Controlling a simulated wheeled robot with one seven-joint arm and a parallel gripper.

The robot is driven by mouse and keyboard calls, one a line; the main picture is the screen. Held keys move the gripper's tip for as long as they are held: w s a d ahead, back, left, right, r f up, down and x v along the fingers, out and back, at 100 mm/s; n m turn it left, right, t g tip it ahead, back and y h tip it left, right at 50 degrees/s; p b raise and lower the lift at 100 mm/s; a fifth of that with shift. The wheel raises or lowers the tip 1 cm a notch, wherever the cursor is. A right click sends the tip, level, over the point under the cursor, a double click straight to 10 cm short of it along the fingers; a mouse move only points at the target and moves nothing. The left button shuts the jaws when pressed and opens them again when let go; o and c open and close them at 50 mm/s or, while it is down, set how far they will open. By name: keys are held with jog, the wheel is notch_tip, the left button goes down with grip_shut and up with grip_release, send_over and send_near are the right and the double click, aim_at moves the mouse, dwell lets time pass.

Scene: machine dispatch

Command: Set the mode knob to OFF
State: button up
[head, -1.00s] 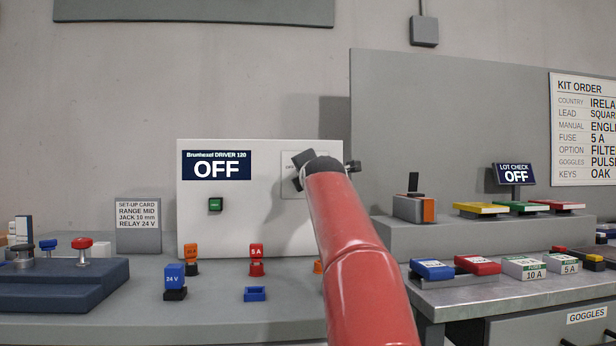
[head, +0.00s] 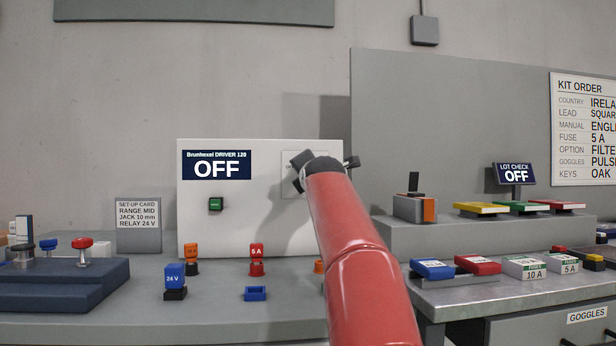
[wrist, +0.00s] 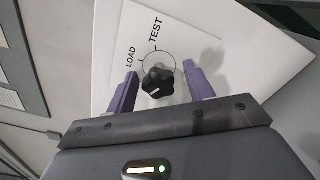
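The mode knob (wrist: 157,81) is black and lobed, with a small white mark on its lower left in the wrist view. It sits on a white plate (wrist: 128,45) with LOAD and TEST labels showing; the rest of the dial is hidden. My gripper (wrist: 160,84) is open, with one purple finger on each side of the knob and a visible gap, especially on the right. In the head view my dark gripper (head: 303,172) is in front of the panel plate and hides the knob. The driver screen (head: 217,166) reads OFF.
The white driver panel (head: 250,210) also carries a green button (head: 215,204). Orange and red plugs (head: 256,254), a blue relay (head: 175,275) and a blue socket (head: 255,294) stand on the bench below. A grey partition (head: 430,120) rises to the right.

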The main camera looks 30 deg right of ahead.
jog(key=shift+s, duration=0.1)
jog(key=b+v, duration=0.3)
jog(key=v, duration=0.4)
jog(key=shift+s+a, duration=0.2)
jog(key=shift+s, duration=0.1)
dwell(0.4)
